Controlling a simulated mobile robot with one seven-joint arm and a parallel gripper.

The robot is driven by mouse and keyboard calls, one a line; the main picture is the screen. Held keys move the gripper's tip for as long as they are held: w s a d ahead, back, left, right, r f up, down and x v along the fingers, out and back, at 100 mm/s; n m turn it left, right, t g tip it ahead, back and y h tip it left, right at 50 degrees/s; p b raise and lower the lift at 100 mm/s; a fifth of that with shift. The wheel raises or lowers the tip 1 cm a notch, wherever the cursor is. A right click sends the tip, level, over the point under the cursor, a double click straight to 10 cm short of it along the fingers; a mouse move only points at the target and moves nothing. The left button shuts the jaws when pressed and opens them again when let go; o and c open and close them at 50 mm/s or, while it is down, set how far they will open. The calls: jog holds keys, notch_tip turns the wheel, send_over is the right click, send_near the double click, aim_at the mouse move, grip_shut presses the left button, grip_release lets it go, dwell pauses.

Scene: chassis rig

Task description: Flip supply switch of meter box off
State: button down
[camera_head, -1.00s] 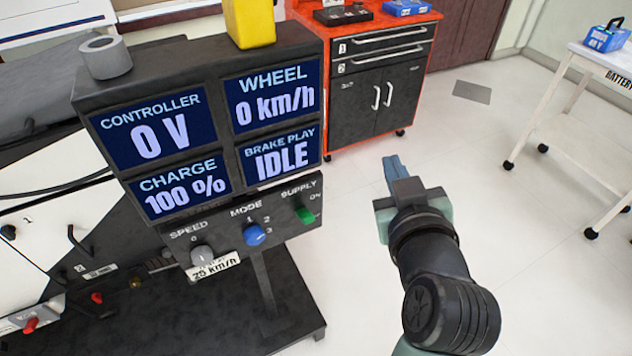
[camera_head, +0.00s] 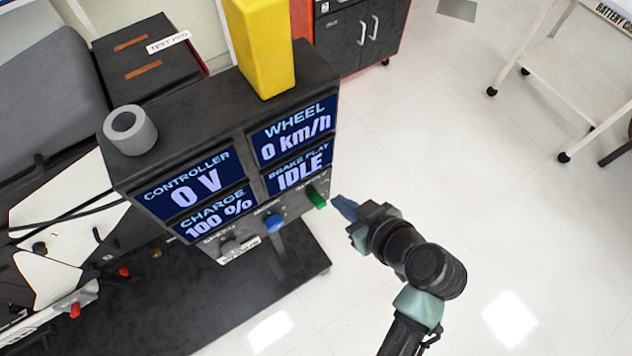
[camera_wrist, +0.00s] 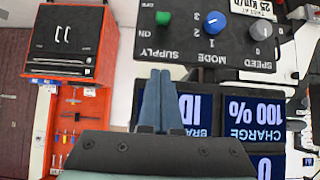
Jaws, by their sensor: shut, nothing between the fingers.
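The meter box (camera_head: 216,150) is a dark box with four blue display panels, reading 0 V, 0 km/h, 100 % and IDLE. Its lower panel carries the green supply switch (camera_head: 316,197), a blue mode knob (camera_head: 274,222) and a grey speed knob (camera_head: 229,246). In the wrist view the picture is upside down; the green supply switch (camera_wrist: 163,18) sits near the ON label, beyond the fingertips. My gripper (camera_head: 340,205) is shut and empty, just right of the supply switch. In the wrist view its blue fingers (camera_wrist: 160,80) lie together, seemingly apart from the switch.
A yellow block (camera_head: 262,45) and a grey ring (camera_head: 130,130) stand on top of the meter box. An orange and black cabinet (camera_head: 355,35) is behind. A white cart (camera_head: 560,70) is at the upper right.

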dwell(0.3)
send_over(324, 202)
jog(key=a, duration=0.1)
jog(key=f, duration=0.6)
jog(key=shift+w+f, duration=0.2)
jog(key=shift+w, duration=0.1)
jog(key=shift+s+d+f, duration=0.15)
jog(key=shift+s+f, duration=0.1)
jog(key=shift+f, duration=0.35)
jog(key=shift+s+d+f, duration=0.15)
jog(key=shift+s+f, duration=0.1)
jog(key=shift+f, duration=0.3)
jog(key=shift+s+d+f, duration=0.2)
jog(key=shift+s+f, duration=0.05)
jog(key=shift+f, duration=0.4)
jog(key=shift+f+b, duration=0.2)
jog(key=shift+b, duration=0.1)
